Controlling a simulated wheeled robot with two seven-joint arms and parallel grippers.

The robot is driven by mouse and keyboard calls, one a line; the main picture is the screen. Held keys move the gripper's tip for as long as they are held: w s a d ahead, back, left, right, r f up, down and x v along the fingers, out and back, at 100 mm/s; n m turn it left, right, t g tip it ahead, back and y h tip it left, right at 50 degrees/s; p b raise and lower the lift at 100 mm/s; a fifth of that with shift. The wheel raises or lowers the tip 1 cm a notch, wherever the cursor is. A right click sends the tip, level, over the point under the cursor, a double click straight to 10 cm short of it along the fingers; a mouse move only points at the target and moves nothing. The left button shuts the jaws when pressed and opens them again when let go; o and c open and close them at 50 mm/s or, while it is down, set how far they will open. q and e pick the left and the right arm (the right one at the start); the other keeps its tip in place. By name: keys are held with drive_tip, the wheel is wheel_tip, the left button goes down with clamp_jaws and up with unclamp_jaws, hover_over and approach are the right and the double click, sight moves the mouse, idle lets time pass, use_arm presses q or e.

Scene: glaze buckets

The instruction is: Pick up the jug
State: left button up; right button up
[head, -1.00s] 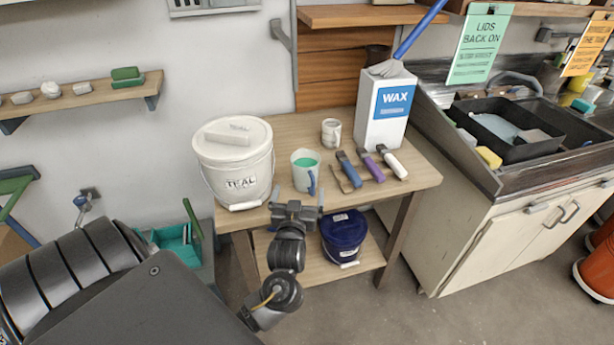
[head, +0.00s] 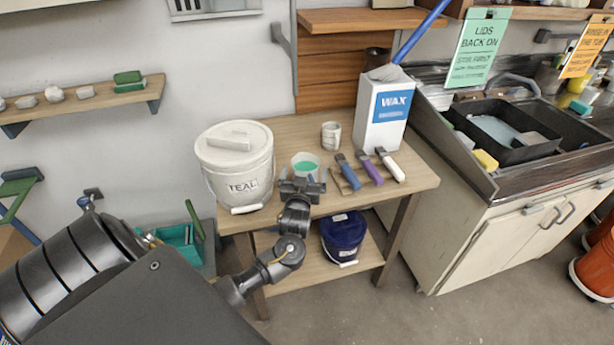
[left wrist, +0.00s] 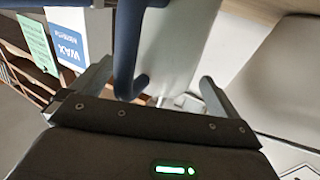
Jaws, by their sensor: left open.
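The jug (head: 305,163) is white with teal glaze inside and stands upright on the wooden table. In the head view my left gripper (head: 302,185) is in front of it and hides its lower part and handle. In the left wrist view the jug's white body (left wrist: 182,45) is close ahead, and its blue handle (left wrist: 129,45) reaches down between the open fingers of my left gripper (left wrist: 155,88). I cannot tell whether the fingers touch it. My right gripper is not in view.
A lidded bucket marked TEAL (head: 236,168) stands close left of the jug. Blue, purple and white-handled tools (head: 372,168) lie to the right. A small cup (head: 331,135) and a WAX box (head: 384,110) stand behind. A dark blue bucket (head: 343,235) is on the lower shelf.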

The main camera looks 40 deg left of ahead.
use_arm(q)
drive_tip(key=shift+w+a, duration=0.15)
drive_tip(key=shift+w, duration=0.1)
drive_tip(key=shift+c, duration=0.4)
drive_tip(key=c, duration=1.2)
drive_tip(key=shift+r, duration=0.1)
drive_tip(key=shift+c, duration=0.2)
drive_tip(key=shift+r, duration=0.15)
